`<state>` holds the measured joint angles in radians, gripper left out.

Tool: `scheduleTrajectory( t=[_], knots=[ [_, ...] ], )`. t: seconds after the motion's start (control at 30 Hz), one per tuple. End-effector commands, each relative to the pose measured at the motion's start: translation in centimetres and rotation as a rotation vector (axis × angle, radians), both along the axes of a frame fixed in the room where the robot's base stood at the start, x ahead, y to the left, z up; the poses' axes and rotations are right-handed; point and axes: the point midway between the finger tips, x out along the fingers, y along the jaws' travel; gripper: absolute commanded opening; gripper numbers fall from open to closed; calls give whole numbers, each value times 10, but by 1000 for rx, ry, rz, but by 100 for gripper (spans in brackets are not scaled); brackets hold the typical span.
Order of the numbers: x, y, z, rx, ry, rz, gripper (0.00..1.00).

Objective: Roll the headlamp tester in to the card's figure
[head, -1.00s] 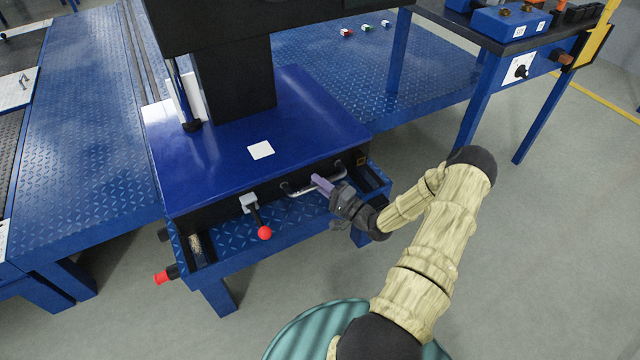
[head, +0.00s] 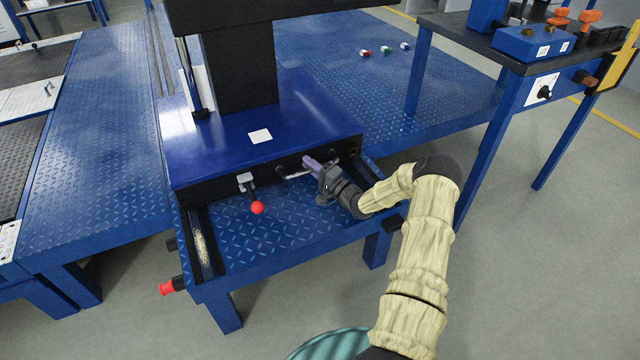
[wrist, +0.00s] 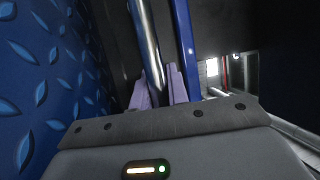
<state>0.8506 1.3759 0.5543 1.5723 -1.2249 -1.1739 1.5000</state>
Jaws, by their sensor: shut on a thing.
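The headlamp tester (head: 240,150) has a blue base with a black front and a dark column, and it stands on a blue checker-plate platform (head: 300,222). A metal bar handle (head: 290,175) runs along its front. My gripper (head: 308,163) is shut on this handle near its right part. In the wrist view the handle (wrist: 148,45) passes between the purple fingers (wrist: 160,90). A lever with a red ball (head: 257,208) hangs on the front, left of the handle.
A red-ended knob (head: 170,286) sticks out at the platform's front left. A slot with a pale strip (head: 203,250) runs along the platform's left side. A workbench (head: 510,60) stands at the right. Several small coloured pieces (head: 385,50) lie on the plate behind.

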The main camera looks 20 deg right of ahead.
Motion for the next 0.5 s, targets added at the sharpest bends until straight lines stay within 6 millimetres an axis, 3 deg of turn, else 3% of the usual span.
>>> scheduleTrajectory(
  t=[0.2,0.5],
  knots=[
    [25,4,-6,-2,9,5,0],
    [28,3,-6,-1,14,6,0]
  ],
)
